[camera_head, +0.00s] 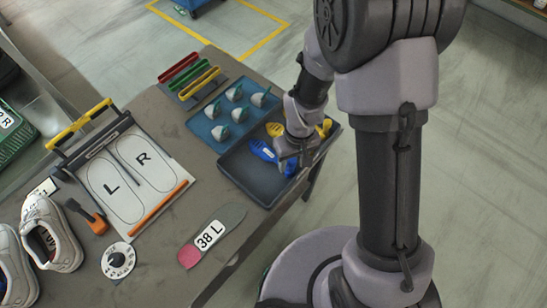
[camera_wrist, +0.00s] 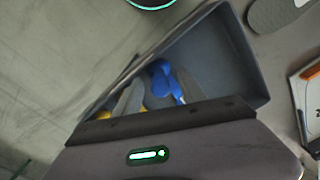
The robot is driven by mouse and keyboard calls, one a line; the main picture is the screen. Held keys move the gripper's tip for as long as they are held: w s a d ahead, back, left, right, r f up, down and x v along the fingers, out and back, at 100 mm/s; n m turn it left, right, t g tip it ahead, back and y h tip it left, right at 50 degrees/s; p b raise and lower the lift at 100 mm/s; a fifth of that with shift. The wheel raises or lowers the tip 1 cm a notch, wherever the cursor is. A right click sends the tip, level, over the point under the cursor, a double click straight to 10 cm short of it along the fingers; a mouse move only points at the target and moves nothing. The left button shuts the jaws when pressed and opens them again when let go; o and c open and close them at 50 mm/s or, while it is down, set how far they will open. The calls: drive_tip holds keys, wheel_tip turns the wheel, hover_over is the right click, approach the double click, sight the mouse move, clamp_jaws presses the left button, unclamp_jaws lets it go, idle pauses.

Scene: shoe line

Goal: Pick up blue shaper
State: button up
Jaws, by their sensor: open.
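The blue shaper (camera_head: 261,150) lies in the dark grey tray (camera_head: 243,181) at the right edge of the table. It also shows in the wrist view (camera_wrist: 161,78), between the two grey fingers. My gripper (camera_head: 291,162) is open and low over the tray, just right of the blue shaper in the head view. Part of the blue shaper is hidden by my gripper. I cannot tell whether the fingers touch it.
Yellow shapers (camera_head: 275,129) lie close by in the same tray. A blue tray (camera_head: 207,132) with several white-and-green pieces stands behind it. An insole marked 38 L (camera_head: 228,218), an L/R board (camera_head: 107,192) and white shoes (camera_head: 58,232) lie to the left.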

drive_tip(key=shift+f, duration=0.15)
clamp_jaws()
idle(1.3)
